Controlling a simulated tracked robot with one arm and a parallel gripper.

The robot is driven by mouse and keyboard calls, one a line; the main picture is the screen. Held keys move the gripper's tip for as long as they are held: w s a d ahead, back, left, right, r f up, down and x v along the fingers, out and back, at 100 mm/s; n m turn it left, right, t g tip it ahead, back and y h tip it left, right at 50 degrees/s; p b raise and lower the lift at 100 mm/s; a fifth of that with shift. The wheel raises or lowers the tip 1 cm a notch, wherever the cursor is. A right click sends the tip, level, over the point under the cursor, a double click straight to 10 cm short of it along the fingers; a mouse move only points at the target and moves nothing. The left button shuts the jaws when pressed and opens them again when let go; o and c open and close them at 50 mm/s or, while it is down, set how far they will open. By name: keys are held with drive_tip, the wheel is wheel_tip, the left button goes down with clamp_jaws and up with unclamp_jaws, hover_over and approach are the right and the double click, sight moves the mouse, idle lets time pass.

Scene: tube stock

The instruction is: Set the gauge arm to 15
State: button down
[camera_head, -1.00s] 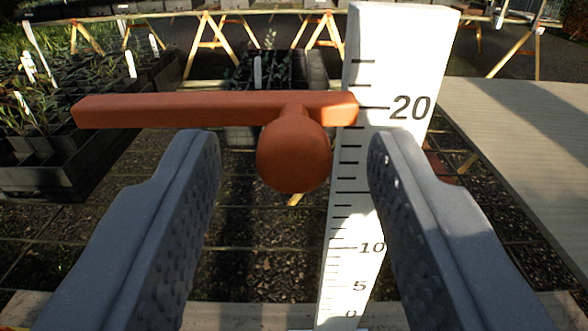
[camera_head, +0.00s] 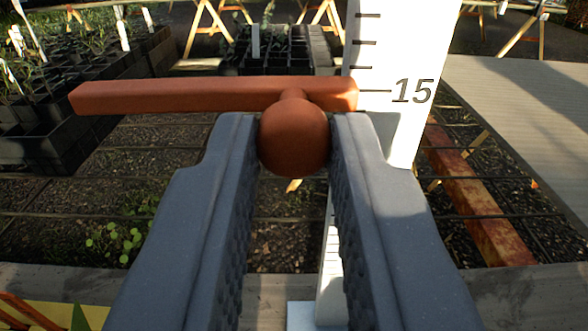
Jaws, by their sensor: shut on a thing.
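The gauge arm (camera_head: 180,96) is a level orange-brown bar with a round knob (camera_head: 294,138) on its near side. Its right end lies against the white gauge post (camera_head: 405,50), level with the long line marked 15. My gripper (camera_head: 294,140) is shut on the knob, with one grey finger on each side of it. The fingers and knob hide part of the lower post and its lower marks.
Black trays of seedlings (camera_head: 45,130) stand at the left, with another tray (camera_head: 265,60) behind the arm. A grey bench top (camera_head: 520,110) is at the right. A rusty beam (camera_head: 475,200) lies low behind the post.

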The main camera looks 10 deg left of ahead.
drive_tip(key=c, duration=1.3)
unclamp_jaws()
drive_tip(key=s+d, duration=0.1)
drive_tip(key=s, duration=0.3)
drive_tip(key=s+d+p, duration=0.1)
drive_tip(key=s, duration=0.8)
drive_tip(key=shift+s+d, duration=0.25)
drive_tip(key=shift+d, duration=0.15)
wheel_tip(320, 180, up, 24)
drive_tip(key=m+h, duration=0.1)
drive_tip(key=h, duration=0.4)
drive_tip(key=s+a+r, duration=0.2)
drive_tip(key=s+r, duration=0.4)
drive_tip(key=s+a+r+g+y, duration=0.1)
drive_tip(key=s+a+r, duration=0.2)
drive_tip(key=s+r, duration=0.2)
drive_tip(key=s+a+r+m+g, duration=0.1)
drive_tip(key=s+a+r, duration=0.2)
drive_tip(key=s+r, duration=0.3)
drive_tip(key=shift+s+a+r+y, duration=0.1)
drive_tip(key=shift+s+r+y, duration=0.25)
drive_tip(key=shift+s, duration=0.45)
